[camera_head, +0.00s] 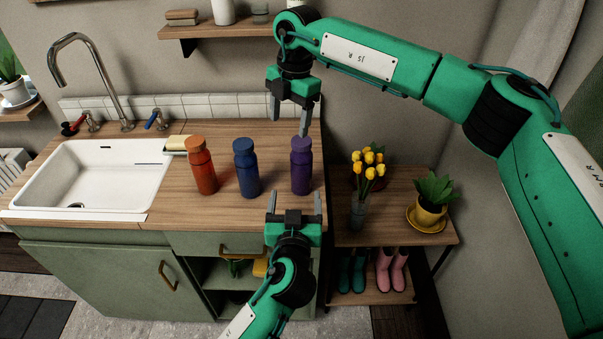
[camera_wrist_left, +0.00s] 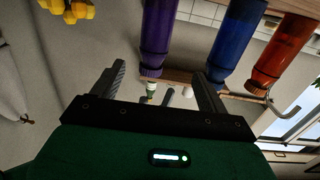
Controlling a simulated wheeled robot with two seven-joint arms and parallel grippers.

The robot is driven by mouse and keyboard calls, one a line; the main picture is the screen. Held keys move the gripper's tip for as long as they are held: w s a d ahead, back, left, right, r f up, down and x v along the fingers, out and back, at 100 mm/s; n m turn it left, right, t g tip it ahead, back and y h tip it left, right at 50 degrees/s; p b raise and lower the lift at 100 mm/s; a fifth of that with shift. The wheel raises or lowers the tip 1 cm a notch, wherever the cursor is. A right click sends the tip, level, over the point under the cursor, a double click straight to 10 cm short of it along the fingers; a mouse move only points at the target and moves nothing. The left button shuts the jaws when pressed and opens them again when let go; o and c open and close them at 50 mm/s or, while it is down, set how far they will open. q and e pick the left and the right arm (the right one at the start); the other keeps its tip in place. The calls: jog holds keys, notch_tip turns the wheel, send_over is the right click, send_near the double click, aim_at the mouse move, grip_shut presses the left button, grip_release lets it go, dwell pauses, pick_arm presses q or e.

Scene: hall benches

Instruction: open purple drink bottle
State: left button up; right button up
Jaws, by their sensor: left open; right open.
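The purple bottle (camera_head: 301,168) stands upright with its cap on, near the right end of the wooden counter. My right gripper (camera_head: 289,125) comes from above, open and empty, its fingers pointing down; one finger reaches close above the purple cap, and I cannot tell whether it touches. My left gripper (camera_head: 294,205) is open and empty just in front of the bottle, fingers pointing toward it. The left wrist view is upside down; there the purple bottle (camera_wrist_left: 157,35) hangs beyond the open left fingers (camera_wrist_left: 160,85), not between them.
A blue bottle (camera_head: 246,170) and an orange bottle (camera_head: 203,168) stand left of the purple one. A white sink (camera_head: 70,189) with a tap (camera_head: 90,60) is at the left. Right of the counter, a lower table (camera_head: 400,230) holds yellow flowers (camera_head: 367,168) and a potted plant (camera_head: 432,205).

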aim_at(301, 158)
jog(key=shift+w+d+r+m+h, duration=0.2)
jog(key=shift+w+d+r+h, duration=0.1)
jog(key=shift+d+r, duration=0.3)
jog(key=shift+w+d+r+m+h, duration=0.25)
jog(key=shift+d+r+h, duration=0.1)
jog(key=shift+d, duration=0.4)
pick_arm(q)
jog(key=w, duration=0.4)
jog(key=w+d, duration=0.1)
jog(key=w, duration=0.9)
jog(key=shift+d+r, duration=0.2)
jog(key=shift+r, duration=0.1)
